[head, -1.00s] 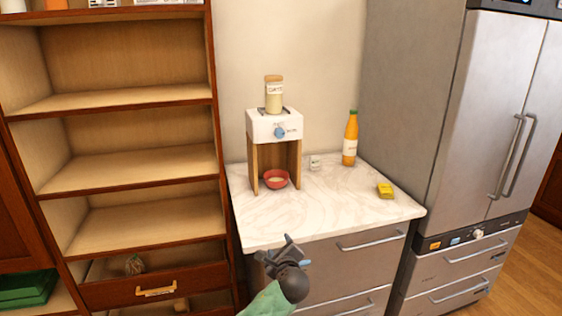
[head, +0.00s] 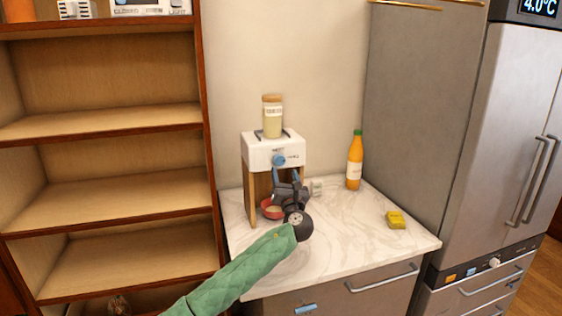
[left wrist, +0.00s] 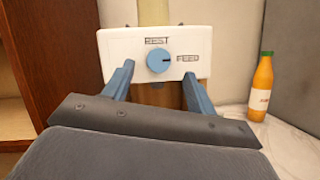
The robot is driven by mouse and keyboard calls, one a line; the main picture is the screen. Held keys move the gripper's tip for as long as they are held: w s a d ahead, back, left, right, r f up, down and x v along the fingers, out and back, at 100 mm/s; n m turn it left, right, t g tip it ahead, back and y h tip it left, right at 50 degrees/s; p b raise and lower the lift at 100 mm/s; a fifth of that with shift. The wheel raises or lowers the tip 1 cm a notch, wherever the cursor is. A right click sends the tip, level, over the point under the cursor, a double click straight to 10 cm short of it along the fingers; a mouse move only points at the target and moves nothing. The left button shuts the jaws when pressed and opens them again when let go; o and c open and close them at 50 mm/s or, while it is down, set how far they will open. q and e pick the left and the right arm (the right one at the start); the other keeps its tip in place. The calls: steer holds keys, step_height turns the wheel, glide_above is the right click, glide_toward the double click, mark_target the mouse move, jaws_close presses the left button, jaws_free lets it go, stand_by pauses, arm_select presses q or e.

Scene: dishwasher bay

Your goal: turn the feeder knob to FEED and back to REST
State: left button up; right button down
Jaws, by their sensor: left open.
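The feeder (head: 258,150) is a white-fronted box on wooden legs on the counter. Its round blue knob (head: 279,160) is on the front; it also shows in the left wrist view (left wrist: 159,61). There, REST is printed above the knob and FEED to its right. A small dark mark on the knob seems to point right, towards FEED. My left gripper (head: 288,177) is open in front of the feeder, just below the knob. In the left wrist view its fingers (left wrist: 158,70) stand apart on both sides of the knob, seemingly not touching it. My right gripper is not in view.
A jar (head: 272,118) stands on top of the feeder, and a red bowl (head: 268,212) sits below it, partly hidden by my gripper. An orange bottle (head: 354,165) and yellow sponge-like block (head: 396,220) are to the right. The front right of the counter (head: 350,245) is clear.

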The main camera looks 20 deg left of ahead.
mark_target(281, 160)
arm_select(q)
steer(key=p+x, duration=0.1)
steer(key=x, duration=0.4)
steer(key=shift+f+p, duration=0.2)
steer(key=shift+p, duration=0.1)
steer(key=shift+w+a+r, duration=0.25)
steer(key=shift+w+r, duration=0.05)
steer(key=shift+w, duration=0.2)
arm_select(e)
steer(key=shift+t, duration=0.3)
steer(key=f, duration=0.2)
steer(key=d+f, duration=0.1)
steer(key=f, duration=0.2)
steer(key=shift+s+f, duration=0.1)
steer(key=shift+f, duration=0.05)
arm_select(q)
steer(key=shift+a+f, duration=0.1)
steer(key=c, duration=1)
